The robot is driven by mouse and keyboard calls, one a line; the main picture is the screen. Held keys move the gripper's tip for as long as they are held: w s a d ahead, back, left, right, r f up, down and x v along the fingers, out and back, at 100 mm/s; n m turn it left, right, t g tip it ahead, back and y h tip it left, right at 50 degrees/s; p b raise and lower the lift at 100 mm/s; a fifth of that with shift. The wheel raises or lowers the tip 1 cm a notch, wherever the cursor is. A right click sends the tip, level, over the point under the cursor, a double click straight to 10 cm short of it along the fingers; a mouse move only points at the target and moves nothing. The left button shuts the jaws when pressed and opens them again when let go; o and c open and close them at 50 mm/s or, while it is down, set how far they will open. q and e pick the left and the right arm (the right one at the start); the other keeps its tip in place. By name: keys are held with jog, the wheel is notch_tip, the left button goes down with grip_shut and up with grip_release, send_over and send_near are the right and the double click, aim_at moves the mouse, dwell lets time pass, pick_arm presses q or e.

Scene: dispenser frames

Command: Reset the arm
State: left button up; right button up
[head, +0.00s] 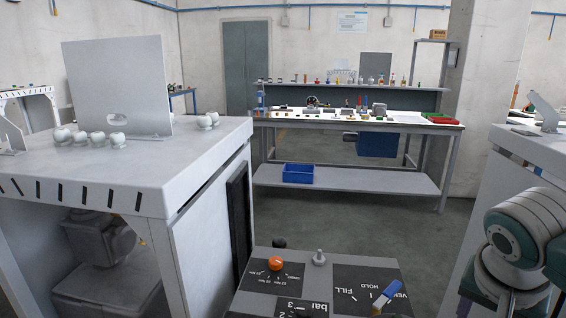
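A grey arm link with dark teal bands (522,238) shows at the lower right edge and appears to be part of my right arm. Its gripper is outside the picture. No part of my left arm or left gripper is in view. I cannot see whether either gripper holds anything.
A control box (330,284) with an orange knob (276,263) and a blue-handled lever (387,294) stands low in front. A white bench (200,150) with an upright plate (120,88) is at left. Another bench (535,143) is at right. Open floor leads to a workbench (352,124).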

jog(key=s+a+r+n+t+y, duration=0.1)
jog(key=s+a+r+n+y, duration=0.1)
jog(key=s+a+n, duration=0.6)
jog(key=s+a+r+n+y, duration=0.2)
jog(key=s+a+r+n, duration=0.15)
jog(key=s, duration=0.85)
pick_arm(q)
notch_tip(320, 180, up, 36)
jog(key=w+a+p, duration=0.1)
jog(key=p, duration=3.5)
jog(key=shift+r, duration=0.25)
pick_arm(e)
notch_tip(320, 180, up, 36)
jog(key=shift+a+f+n, duration=0.2)
jog(key=shift+a+n, duration=0.15)
pick_arm(q)
jog(key=shift+w, duration=0.1)
